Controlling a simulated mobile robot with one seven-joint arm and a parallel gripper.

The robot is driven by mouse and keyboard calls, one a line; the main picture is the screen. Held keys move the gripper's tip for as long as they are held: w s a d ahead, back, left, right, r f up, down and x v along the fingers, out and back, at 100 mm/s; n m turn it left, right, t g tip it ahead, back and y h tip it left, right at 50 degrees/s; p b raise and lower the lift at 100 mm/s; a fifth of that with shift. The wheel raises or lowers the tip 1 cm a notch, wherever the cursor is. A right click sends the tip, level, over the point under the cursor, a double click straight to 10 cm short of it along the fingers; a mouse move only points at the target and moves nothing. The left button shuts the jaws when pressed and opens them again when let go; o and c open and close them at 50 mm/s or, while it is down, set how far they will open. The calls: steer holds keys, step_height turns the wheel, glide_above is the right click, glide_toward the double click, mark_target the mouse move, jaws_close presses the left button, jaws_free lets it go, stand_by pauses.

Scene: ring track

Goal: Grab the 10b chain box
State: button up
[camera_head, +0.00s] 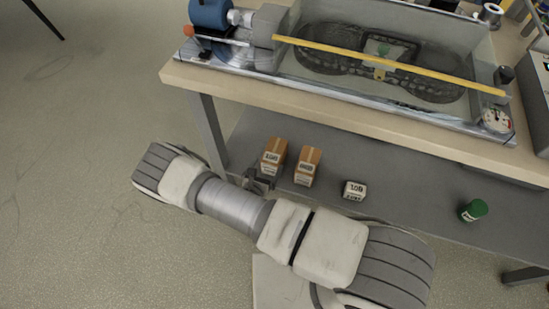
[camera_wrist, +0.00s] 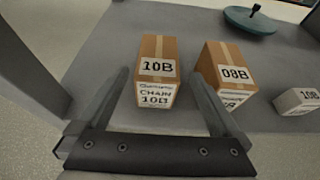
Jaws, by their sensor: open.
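The 10b chain box is a brown cardboard box with tape on top (camera_wrist: 157,72). Its white labels read "10B" and "CHAIN 10B". It stands on the grey lower shelf and is also the leftmost box in the head view (camera_head: 273,151). My gripper (camera_wrist: 159,76) is open and empty. In the wrist view its two fingers point at the box, one on each side in the picture; no contact is visible. In the head view my gripper (camera_head: 261,181) is at the shelf's front edge, just in front of the box and partly hidden by my arm.
A similar brown box labelled "08B" (camera_wrist: 223,75) stands close to the right. A small white box marked "10B" (camera_head: 354,190) and a green can (camera_head: 474,210) are further right on the shelf (camera_head: 415,215). The workbench top (camera_head: 225,85) overhangs the shelf. A table leg (camera_head: 207,132) is left.

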mark_target(272, 155)
steer(key=b+x, duration=0.1)
steer(key=x, duration=0.3)
steer(key=shift+w+d+f, duration=0.1)
steer(key=shift+w+f, duration=0.1)
steer(key=shift+w, duration=0.05)
steer(key=b+x, duration=0.1)
steer(key=x, duration=0.1)
steer(key=b+x, duration=0.1)
steer(key=x, duration=0.1)
steer(key=shift+w+f+b, duration=0.2)
steer(key=shift+f+b, duration=0.1)
steer(key=shift+f, duration=0.05)
steer(key=shift+w+d, duration=0.1)
steer(key=shift+w, duration=0.25)
jaws_close()
steer(key=shift+r, duration=0.1)
